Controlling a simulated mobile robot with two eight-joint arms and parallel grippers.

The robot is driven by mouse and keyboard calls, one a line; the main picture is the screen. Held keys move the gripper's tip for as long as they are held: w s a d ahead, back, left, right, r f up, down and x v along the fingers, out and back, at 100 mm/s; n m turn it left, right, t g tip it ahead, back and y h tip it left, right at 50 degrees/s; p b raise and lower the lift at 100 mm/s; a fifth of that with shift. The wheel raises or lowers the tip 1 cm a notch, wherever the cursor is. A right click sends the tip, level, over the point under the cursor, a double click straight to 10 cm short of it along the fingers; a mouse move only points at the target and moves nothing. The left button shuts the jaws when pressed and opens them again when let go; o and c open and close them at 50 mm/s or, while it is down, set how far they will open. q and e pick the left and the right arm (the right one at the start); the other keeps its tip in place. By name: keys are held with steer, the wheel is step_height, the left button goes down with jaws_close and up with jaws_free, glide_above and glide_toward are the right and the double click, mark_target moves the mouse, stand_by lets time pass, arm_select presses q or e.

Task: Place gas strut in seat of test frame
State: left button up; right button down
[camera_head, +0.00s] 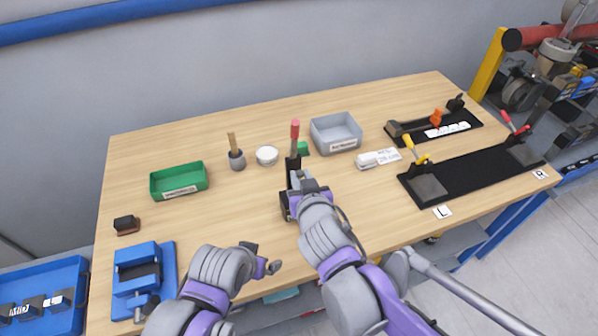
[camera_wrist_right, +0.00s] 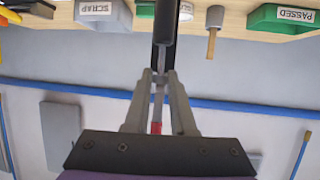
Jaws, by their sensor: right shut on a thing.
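The gas strut (camera_wrist_right: 164,22) has a black body and a thin silver rod. My right gripper (camera_wrist_right: 159,80) is shut on the rod in the right wrist view. In the head view my right gripper (camera_head: 303,186) is at the test frame and hides the strut.
A green passed bin (camera_head: 179,193) and blue fixture (camera_head: 144,256) are left. Black clamp boards (camera_head: 470,177) are right.

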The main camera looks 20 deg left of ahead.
mark_target(296, 166)
steer(key=w, duration=0.1)
steer(key=w+a, duration=0.1)
steer(key=shift+w+a, duration=0.2)
steer(key=shift+w, duration=0.2)
arm_select(q)
steer(key=shift+w+f, duration=0.1)
arm_select(e)
steer(key=shift+f, duration=0.8)
steer(key=shift+s+d+r, duration=0.1)
steer(key=shift+s, duration=0.1)
arm_select(q)
steer(key=shift+f, duration=0.1)
arm_select(e)
steer(key=shift+f, duration=0.25)
steer(key=c, duration=0.8)
jaws_free()
steer(key=shift+o, duration=0.2)
